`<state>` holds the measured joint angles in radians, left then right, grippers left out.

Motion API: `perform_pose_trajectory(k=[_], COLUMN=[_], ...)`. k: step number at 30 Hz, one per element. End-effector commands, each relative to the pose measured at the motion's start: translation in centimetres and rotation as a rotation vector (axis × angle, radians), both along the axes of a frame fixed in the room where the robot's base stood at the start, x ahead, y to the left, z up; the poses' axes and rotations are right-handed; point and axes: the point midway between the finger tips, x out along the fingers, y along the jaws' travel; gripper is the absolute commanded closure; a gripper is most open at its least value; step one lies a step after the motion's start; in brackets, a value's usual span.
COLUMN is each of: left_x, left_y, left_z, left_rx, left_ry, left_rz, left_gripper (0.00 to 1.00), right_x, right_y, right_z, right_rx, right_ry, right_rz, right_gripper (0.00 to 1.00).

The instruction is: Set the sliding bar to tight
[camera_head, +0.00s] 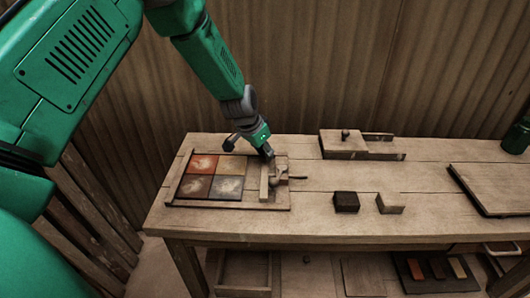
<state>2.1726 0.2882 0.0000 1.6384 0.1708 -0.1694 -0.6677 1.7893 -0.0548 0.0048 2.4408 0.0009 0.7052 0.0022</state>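The tile press (233,205) is a wooden tray at the left of the table. Several square tiles (196,187) in red, tan and dark tones lie in it. The sliding bar (264,182) is a light wooden bar across the tray, right of the tiles. A small wooden knob or lever piece (280,175) sits just right of it. My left gripper (266,151) is over the far end of the bar. Contact, and whether its fingers are open or shut, cannot be made out. My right gripper is not clearly visible.
A wooden block with a knob (343,144) stands at the back. A flat board (497,187) is at the right. A green shape (516,139) shows at the right edge.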

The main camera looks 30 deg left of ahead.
Motion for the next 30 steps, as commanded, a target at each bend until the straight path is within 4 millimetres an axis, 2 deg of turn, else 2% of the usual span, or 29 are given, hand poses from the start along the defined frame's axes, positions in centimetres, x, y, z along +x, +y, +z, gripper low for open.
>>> perform_pose_trajectory(k=[5,12,22,23,24,30], left_x=[-0.2,-2.2,-2.5,-2.5,-2.5,-2.5], left_y=[0.7,4.0,4.3,4.3,4.3,4.2], left_z=[0.0,0.1,0.0,0.0,0.0,0.0], left_rx=[0.005,0.005,0.006,0.006,0.006,0.006], left_ry=[-0.001,-0.001,-0.001,-0.001,-0.001,-0.001], left_rz=[0.005,0.005,0.001,0.001,0.001,0.001], left_gripper=[1.00,1.00,1.00,0.72,0.58,0.57], right_x=[0.0,0.0,0.0,0.0,0.0,0.0], right_y=[0.0,0.0,0.0,0.0,0.0,0.0], right_z=[0.2,1.0,0.9,0.9,0.9,0.9], right_rx=[0.000,0.000,0.000,0.000,0.000,0.000], right_ry=[0.000,0.000,0.000,0.000,0.000,0.000], right_rz=[0.000,-0.001,0.000,0.000,0.000,0.000], right_gripper=[0.60,0.60,0.60,0.60,0.60,0.60])
